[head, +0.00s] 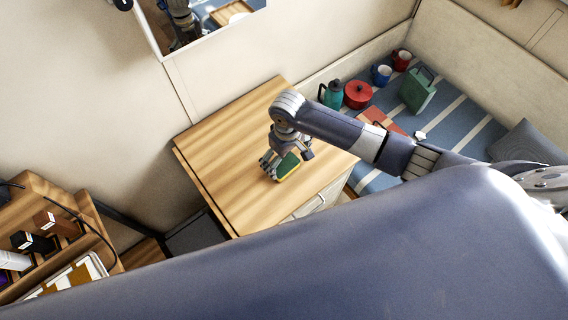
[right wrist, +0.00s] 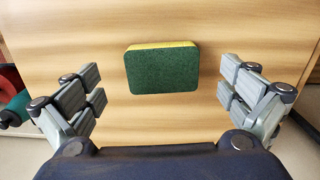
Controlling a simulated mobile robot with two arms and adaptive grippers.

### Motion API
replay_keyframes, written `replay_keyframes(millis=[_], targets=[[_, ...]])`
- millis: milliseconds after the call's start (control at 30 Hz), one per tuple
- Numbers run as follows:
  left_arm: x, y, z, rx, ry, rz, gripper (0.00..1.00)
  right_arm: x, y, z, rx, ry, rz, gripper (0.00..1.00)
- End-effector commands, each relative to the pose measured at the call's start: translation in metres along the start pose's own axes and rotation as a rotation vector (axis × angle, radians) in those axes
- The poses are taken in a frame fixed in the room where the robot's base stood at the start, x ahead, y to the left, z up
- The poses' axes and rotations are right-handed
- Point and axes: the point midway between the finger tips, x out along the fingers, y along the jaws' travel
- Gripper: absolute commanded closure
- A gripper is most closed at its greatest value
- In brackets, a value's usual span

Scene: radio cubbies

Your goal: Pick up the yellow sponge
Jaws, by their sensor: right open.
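The yellow sponge (head: 287,167) lies on the wooden cabinet top (head: 232,120), with its dark green scouring side up. In the right wrist view the sponge (right wrist: 162,69) sits between and a little beyond the fingers, with a yellow edge showing along its far side. My right gripper (head: 277,165) is just above the sponge in the head view and partly covers it. In the right wrist view my right gripper (right wrist: 163,88) is wide open and empty, with wood showing between each finger and the sponge. My left gripper is not in view.
A striped blue bed (head: 455,113) right of the cabinet holds a red pot (head: 358,94), a teal kettle (head: 332,94), mugs and a green radio-like box (head: 418,90). A wooden shelf (head: 40,190) stands at lower left. The cabinet top around the sponge is clear.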

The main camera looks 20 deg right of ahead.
Motion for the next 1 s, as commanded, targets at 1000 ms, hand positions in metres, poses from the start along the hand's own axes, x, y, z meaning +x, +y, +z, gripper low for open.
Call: replay_keyframes(millis=[1000], targets=[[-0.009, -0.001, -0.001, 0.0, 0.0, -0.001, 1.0, 0.044, -0.002, 0.001, -0.001, -0.001, 0.0, 0.34]])
